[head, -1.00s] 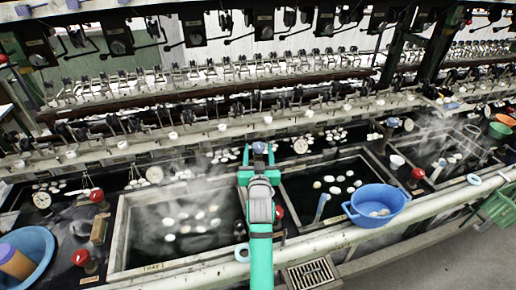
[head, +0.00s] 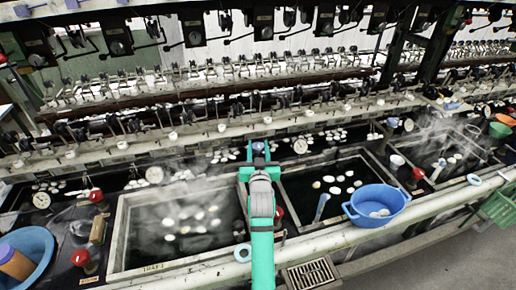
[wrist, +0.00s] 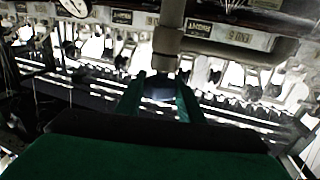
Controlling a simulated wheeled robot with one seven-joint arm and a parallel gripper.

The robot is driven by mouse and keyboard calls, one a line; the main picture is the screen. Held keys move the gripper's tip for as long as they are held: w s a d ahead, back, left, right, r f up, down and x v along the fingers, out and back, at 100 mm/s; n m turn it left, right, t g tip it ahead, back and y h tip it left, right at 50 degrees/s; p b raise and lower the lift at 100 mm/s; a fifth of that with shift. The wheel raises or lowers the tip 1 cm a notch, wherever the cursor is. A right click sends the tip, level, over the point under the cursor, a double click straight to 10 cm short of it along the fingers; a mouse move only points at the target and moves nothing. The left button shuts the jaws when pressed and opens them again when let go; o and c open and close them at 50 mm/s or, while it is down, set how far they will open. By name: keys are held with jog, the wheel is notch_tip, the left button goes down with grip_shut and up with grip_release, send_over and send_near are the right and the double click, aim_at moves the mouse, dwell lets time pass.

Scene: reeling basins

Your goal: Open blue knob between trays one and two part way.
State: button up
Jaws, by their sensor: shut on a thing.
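The blue knob (head: 258,146) sits at the back of the gap between two water-filled trays. My gripper (head: 258,152) reaches over that gap with its green fingers closed on both sides of the knob. In the wrist view the dark blue knob (wrist: 160,88) shows between my fingertips (wrist: 160,97), below a grey upright pipe. Tray one (head: 121,230), with a label on its front rim, lies left of my arm. Tray two (head: 335,231) lies to the right. Pale cocoons float in both. My fingers hide part of the knob, so I cannot tell how far it is turned.
A red knob (head: 280,213) stands close to the right of my arm. A blue basin (head: 378,206) rests on the right tray's front edge. Steam drifts over the left tray. A reeling frame runs behind.

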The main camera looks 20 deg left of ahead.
jog(key=shift+d+y, duration=0.1)
jog(key=shift+y, duration=0.2)
jog(key=shift+n+g+y, duration=0.9)
jog(key=shift+n+y, duration=0.2)
jog(key=shift+y, duration=0.3)
jog(key=shift+f+n+g+y, duration=0.1)
jog(key=shift+n+g+y, duration=1.6)
jog(key=shift+y, duration=0.3)
jog(key=shift+n, duration=0.3)
jog(key=o, duration=1.1)
jog(key=shift+c, duration=0.2)
jog(key=v, duration=1)
jog(key=shift+s+d, duration=0.15)
jog(key=shift+d, duration=0.15)
